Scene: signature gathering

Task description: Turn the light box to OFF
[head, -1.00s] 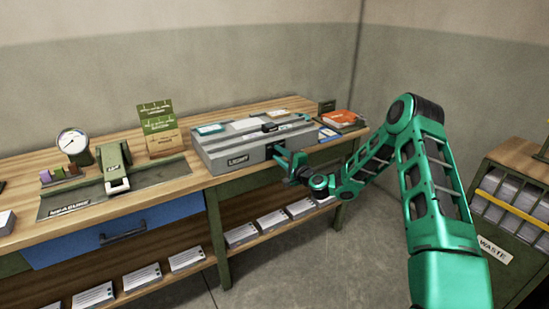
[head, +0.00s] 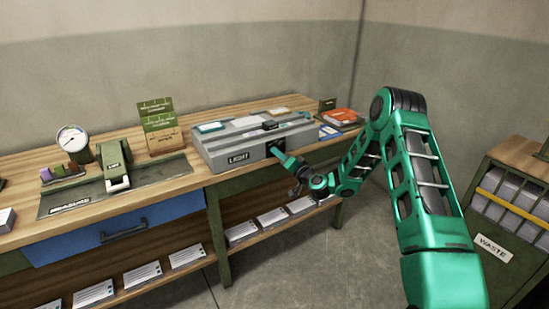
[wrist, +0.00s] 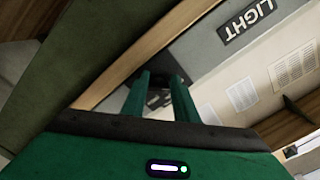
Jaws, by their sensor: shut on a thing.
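The grey light box (head: 228,152), with a black LIGHT label, sits on the workbench toward its right end. The label also shows in the wrist view (wrist: 246,20). My gripper (head: 279,154) is at the box's front face, right of the label.
The workbench (head: 200,183) has a green edge under the box and a lower shelf with several card stacks (head: 272,217). Left of the box are a stamping tool (head: 114,165), a card stand (head: 160,127) and a dial gauge (head: 73,140).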

